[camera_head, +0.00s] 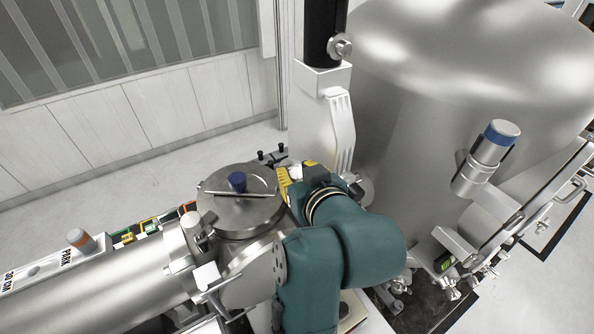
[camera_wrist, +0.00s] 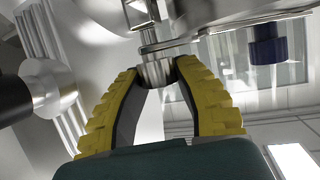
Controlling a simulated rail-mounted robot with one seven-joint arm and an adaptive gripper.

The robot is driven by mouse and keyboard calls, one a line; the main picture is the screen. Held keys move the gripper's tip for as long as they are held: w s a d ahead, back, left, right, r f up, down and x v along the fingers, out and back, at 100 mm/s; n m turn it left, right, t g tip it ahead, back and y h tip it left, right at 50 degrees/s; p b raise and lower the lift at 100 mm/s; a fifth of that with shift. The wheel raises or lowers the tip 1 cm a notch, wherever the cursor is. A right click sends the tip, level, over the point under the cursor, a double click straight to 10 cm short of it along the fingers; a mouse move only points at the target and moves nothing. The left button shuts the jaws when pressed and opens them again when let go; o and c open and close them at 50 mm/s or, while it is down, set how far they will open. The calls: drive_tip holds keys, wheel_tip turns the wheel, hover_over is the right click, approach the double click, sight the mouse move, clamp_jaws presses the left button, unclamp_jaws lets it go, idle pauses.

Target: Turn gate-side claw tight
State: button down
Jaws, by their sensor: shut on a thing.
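My gripper (camera_wrist: 158,85) has yellow ridged fingers. In the wrist view their tips are closed around a short metal cylinder, which appears to be the gate-side claw (camera_wrist: 156,72), below a flat metal flange edge. In the head view my gripper (camera_head: 287,178) is between the round-lidded metal housing (camera_head: 240,212) and the white upright bracket. The gripped claw is hidden there behind my wrist and fingers. I cannot tell from these frames how tight the claw is.
A blue knob (camera_head: 237,181) stands on the round lid, close to the left of my gripper. A large steel vessel (camera_head: 470,90) fills the right. The white bracket (camera_head: 340,130) rises just behind my gripper. A horizontal metal tube (camera_head: 100,280) lies at lower left.

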drive_tip(key=c, duration=0.7)
unclamp_jaws()
drive_tip(key=shift+f, duration=0.1)
drive_tip(key=shift+s, duration=0.1)
drive_tip(key=v, duration=1.2)
